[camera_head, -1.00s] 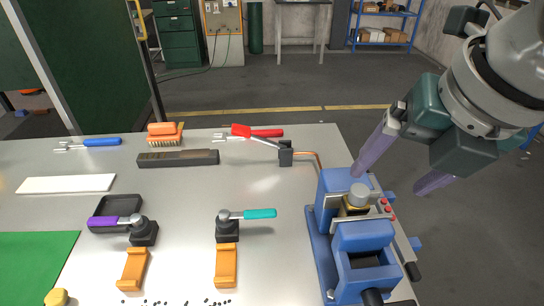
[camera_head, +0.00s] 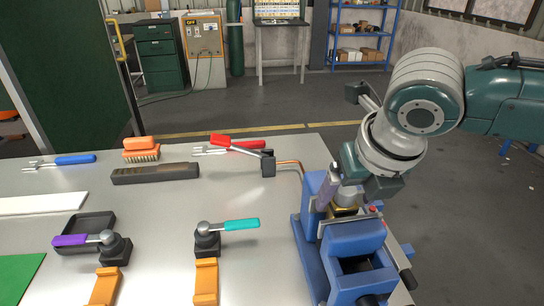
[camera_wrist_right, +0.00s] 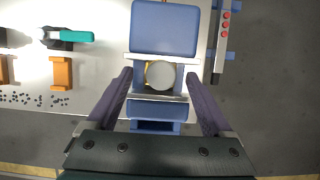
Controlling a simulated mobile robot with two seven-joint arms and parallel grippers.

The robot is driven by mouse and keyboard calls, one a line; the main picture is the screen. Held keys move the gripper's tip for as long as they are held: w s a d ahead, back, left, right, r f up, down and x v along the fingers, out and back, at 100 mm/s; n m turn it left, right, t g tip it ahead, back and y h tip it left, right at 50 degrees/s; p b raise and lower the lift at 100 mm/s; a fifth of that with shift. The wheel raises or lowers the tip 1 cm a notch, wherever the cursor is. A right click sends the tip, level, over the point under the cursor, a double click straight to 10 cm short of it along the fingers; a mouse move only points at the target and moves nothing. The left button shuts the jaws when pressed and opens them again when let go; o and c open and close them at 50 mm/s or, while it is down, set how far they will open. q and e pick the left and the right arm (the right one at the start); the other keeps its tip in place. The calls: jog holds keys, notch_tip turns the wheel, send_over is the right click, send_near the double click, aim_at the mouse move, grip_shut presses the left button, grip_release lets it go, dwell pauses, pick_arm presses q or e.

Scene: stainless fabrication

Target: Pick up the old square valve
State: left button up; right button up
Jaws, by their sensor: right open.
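A brass piece with a round grey cap, which I take to be the valve, sits between the jaws of the blue vise (camera_head: 355,243) at the table's right end. The valve (camera_head: 347,197) is partly hidden by my right gripper in the head view; from above, the valve (camera_wrist_right: 160,75) shows its cap and a brass edge. My right gripper (camera_head: 345,199) is open at the vise. In the right wrist view its purple fingers (camera_wrist_right: 160,80) stand on either side of the valve, with gaps to both sides. My left gripper is not in view.
Two black clamps with purple (camera_head: 75,240) and teal (camera_head: 241,224) handles stand left of the vise. A brush (camera_head: 141,149) and dark bar (camera_head: 155,173) lie farther back. Open floor lies right.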

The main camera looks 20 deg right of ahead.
jog(key=shift+f, duration=0.2)
grip_shut()
dwell(0.6)
jog(key=shift+w+r, duration=0.1)
dwell(0.6)
